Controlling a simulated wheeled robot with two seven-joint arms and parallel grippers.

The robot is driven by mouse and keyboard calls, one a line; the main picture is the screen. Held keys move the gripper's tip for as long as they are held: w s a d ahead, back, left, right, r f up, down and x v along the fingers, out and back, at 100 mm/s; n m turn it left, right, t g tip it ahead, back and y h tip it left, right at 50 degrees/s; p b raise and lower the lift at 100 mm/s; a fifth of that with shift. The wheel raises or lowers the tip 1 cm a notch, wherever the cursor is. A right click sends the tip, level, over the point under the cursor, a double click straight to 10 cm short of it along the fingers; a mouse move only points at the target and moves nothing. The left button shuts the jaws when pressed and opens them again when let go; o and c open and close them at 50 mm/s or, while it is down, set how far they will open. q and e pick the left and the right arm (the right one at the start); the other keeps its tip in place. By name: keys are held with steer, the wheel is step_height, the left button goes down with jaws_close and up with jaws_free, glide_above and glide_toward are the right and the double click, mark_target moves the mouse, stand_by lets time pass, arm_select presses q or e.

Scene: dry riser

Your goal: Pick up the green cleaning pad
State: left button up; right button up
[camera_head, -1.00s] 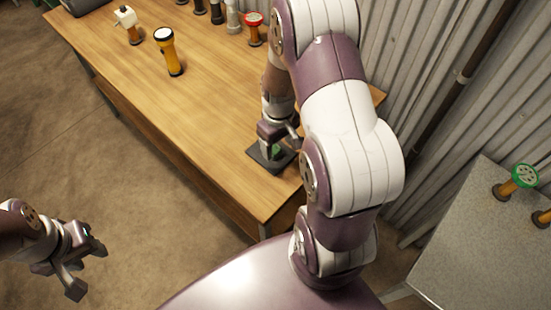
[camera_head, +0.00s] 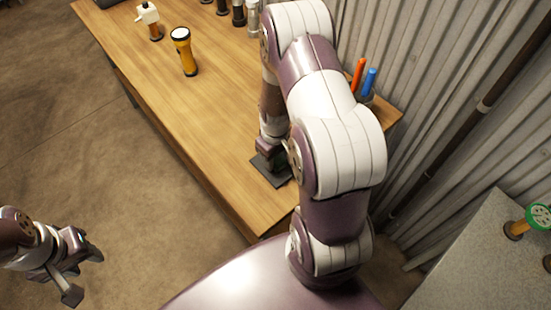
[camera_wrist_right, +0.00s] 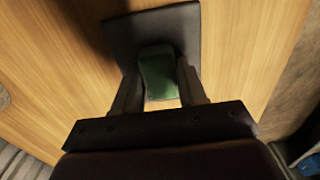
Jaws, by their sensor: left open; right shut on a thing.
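The green cleaning pad (camera_wrist_right: 157,72) shows in the right wrist view between the two fingers of my right gripper (camera_wrist_right: 160,90). The gripper is shut on it, over a dark square mat (camera_wrist_right: 126,35) on the wooden bench. I cannot tell whether the pad still touches the mat. In the head view, my right gripper (camera_head: 270,158) is at the mat (camera_head: 275,174) near the bench's front corner, and my arm hides most of the pad. My left gripper (camera_head: 84,274) is open and empty above the floor at the lower left.
On the wooden bench (camera_head: 210,120) stand a yellow flashlight (camera_head: 185,52), a white-topped item (camera_head: 148,18) and several dark cylinders at the back. An orange and a blue tool (camera_head: 369,80) stand near the wall. A grey table (camera_head: 455,265) at right holds a green-handled valve (camera_head: 538,216).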

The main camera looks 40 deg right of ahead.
mark_target(275, 159)
steer(key=shift+r, duration=0.1)
step_height(275, 159, up, 4)
steer(key=shift+s+a+r, duration=0.1)
steer(key=shift+a+r, duration=0.05)
steer(key=shift+r, duration=0.05)
steer(key=s+a+r, duration=0.6)
steer(key=a, duration=0.3)
steer(key=shift+s+r, duration=0.25)
steer(key=shift+a, duration=0.1)
